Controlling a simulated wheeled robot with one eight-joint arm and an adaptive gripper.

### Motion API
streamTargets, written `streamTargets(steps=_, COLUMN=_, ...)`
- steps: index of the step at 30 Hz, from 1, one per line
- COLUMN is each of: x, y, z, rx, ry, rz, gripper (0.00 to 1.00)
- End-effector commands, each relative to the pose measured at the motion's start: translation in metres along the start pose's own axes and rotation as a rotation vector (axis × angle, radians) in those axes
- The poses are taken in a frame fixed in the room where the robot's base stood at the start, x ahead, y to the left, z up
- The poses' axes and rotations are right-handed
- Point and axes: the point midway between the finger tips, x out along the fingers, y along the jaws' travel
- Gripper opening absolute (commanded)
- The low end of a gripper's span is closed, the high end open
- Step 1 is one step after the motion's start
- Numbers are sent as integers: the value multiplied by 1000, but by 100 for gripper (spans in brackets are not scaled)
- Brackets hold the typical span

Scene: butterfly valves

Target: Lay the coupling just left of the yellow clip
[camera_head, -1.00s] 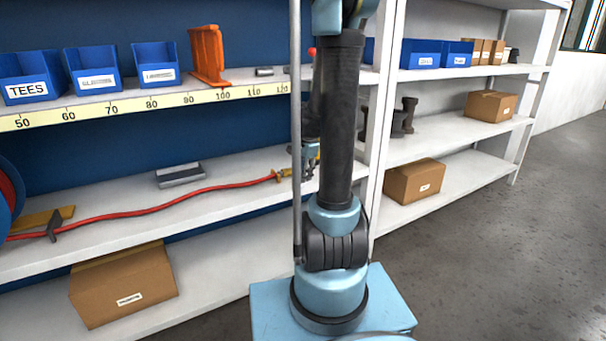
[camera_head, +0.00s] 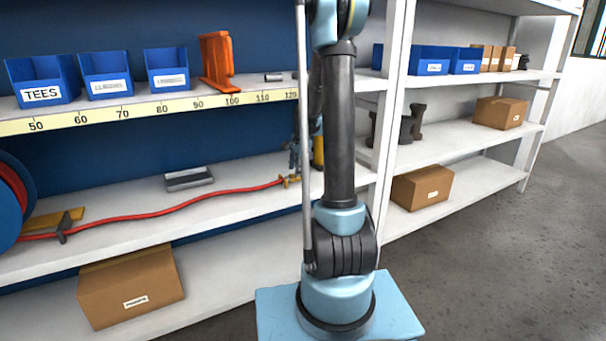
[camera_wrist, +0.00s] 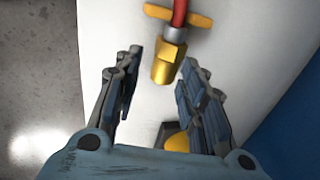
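The brass coupling (camera_head: 291,181) is on the end of the red hose (camera_head: 170,205), on the middle shelf left of my arm. In the wrist view the coupling (camera_wrist: 170,62) has a hexagonal body and a cross-bar with two wings. My gripper (camera_wrist: 162,60) is open, and the coupling's end shows between its fingertips with gaps on both sides. In the head view my gripper (camera_head: 295,158) is partly hidden beside my arm. A yellow part with a dark base (camera_wrist: 177,141) shows between the fingers; I cannot tell whether it is the yellow clip.
A grey block (camera_head: 189,179) lies behind the hose. A dark holder (camera_head: 63,230) and a yellow plate (camera_head: 40,221) are near the hose reel (camera_head: 12,200). A numbered strip (camera_head: 160,108) edges the shelf above, which bears blue bins (camera_head: 105,75) and an orange bracket (camera_head: 216,62).

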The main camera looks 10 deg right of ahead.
Motion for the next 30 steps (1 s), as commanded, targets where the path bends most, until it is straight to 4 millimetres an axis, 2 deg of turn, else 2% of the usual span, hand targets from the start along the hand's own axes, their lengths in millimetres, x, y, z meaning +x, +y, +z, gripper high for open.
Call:
streamTargets(steps=2, x=4, y=-13, z=0, rx=-2, ry=0, rz=0, gripper=38)
streamTargets(steps=13, x=45, y=-12, z=0, rx=1, ry=0, rz=0, gripper=38)
streamTargets(steps=18, x=52, y=-12, z=0, rx=1, ry=0, rz=0, gripper=38)
streamTargets(steps=27, x=53, y=-11, z=0, rx=0, ry=0, rz=0, gripper=38)
streamTargets(steps=28, x=53, y=-11, z=0, rx=0, ry=0, rz=0, gripper=33)
streamTargets(steps=30, x=53, y=-12, z=0, rx=0, ry=0, rz=0, gripper=17)
